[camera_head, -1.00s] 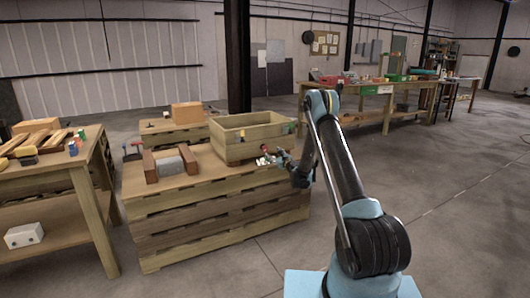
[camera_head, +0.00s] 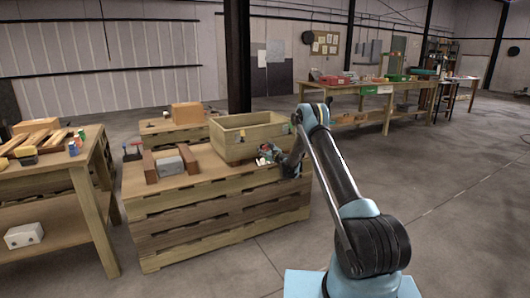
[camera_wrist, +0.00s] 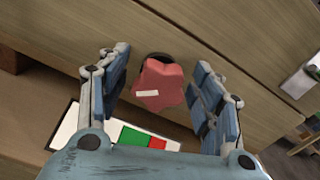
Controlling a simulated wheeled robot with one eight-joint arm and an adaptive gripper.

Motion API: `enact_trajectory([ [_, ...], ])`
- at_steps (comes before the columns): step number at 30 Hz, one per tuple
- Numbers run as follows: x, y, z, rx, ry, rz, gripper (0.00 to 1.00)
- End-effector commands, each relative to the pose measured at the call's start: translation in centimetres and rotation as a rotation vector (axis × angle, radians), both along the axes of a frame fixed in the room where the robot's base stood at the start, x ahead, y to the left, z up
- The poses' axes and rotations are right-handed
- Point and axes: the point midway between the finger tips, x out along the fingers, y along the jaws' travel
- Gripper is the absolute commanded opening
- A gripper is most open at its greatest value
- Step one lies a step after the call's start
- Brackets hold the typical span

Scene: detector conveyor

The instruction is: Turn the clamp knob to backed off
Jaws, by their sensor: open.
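The clamp knob (camera_wrist: 160,84) is a red, lobed knob with a pale mark on its face, in the middle of the wrist view. It sits on a dark round base against a wooden wall. My gripper (camera_wrist: 163,100) is open, with one finger on each side of the knob. A gap shows on the left side; the right finger is very close, and I cannot tell if it touches. A white plate with a green and a red patch (camera_wrist: 143,137) lies below the knob, partly hidden by my gripper. In the head view my gripper (camera_head: 270,153) hides the knob.
A wooden crate (camera_head: 250,121) stands on the pallet stack (camera_head: 215,215) right behind my gripper. A grey block (camera_head: 170,166) between brown blocks lies to the left. A workbench (camera_head: 60,172) stands further left. The floor to the right is open.

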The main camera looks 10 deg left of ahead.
Motion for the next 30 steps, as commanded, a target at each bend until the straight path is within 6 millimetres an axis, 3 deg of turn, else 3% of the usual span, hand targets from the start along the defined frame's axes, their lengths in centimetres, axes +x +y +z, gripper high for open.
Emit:
enact_trajectory([
  [4,-0.02,0.01,-0.01,0.000,0.000,0.000,0.57],
  [9,-0.03,0.01,-0.01,0.000,0.000,0.000,0.19],
  [10,-0.03,0.01,-0.01,0.000,0.000,0.000,0.15],
  [21,-0.04,0.04,-0.01,-0.032,-0.021,0.001,0.15],
  [30,-0.09,0.17,-0.04,-0.187,-0.126,0.003,0.15],
])
